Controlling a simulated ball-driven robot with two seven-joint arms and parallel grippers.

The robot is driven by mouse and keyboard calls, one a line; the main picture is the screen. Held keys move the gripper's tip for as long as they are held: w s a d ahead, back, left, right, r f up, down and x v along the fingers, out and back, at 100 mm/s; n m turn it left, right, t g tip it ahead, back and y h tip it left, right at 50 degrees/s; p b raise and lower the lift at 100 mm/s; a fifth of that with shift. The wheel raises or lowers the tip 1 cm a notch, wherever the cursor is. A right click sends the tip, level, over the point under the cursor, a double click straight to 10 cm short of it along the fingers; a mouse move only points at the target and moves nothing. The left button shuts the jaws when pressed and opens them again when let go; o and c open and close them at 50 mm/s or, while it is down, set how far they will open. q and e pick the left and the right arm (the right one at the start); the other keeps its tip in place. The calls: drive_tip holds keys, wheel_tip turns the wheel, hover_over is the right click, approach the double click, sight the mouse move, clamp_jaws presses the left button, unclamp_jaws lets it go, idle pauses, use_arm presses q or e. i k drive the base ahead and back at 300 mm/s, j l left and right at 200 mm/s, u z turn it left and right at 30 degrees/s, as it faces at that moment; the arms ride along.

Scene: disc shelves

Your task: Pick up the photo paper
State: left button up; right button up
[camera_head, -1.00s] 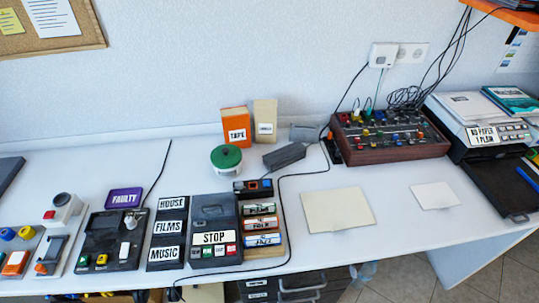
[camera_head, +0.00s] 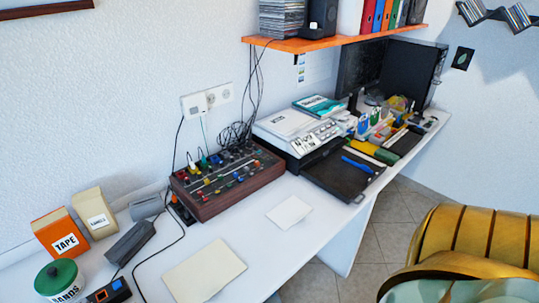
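A small white sheet (camera_head: 289,212) lies flat on the white desk in front of the printer. A larger cream sheet (camera_head: 204,272) lies flat to its left, nearer the front. A teal and white pack (camera_head: 318,104) lies on top of the printer (camera_head: 300,135); its label is too small to read. I cannot tell which of these is the photo paper. Neither of my grippers is in view.
A mixer (camera_head: 226,181) with cables stands left of the printer. Tape boxes (camera_head: 62,240) and a green-lidded jar (camera_head: 60,280) are at the left. An orange shelf (camera_head: 335,40) hangs above. A gold padded chair-like shape (camera_head: 470,240) is at lower right.

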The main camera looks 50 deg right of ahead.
sight(289, 213)
drive_tip(key=l+u, duration=0.15)
drive_tip(key=l, duration=0.5)
drive_tip(key=k+l+u, duration=0.2)
drive_tip(key=l, duration=0.45)
drive_tip(key=l+u, duration=0.15)
drive_tip(key=l, duration=0.55)
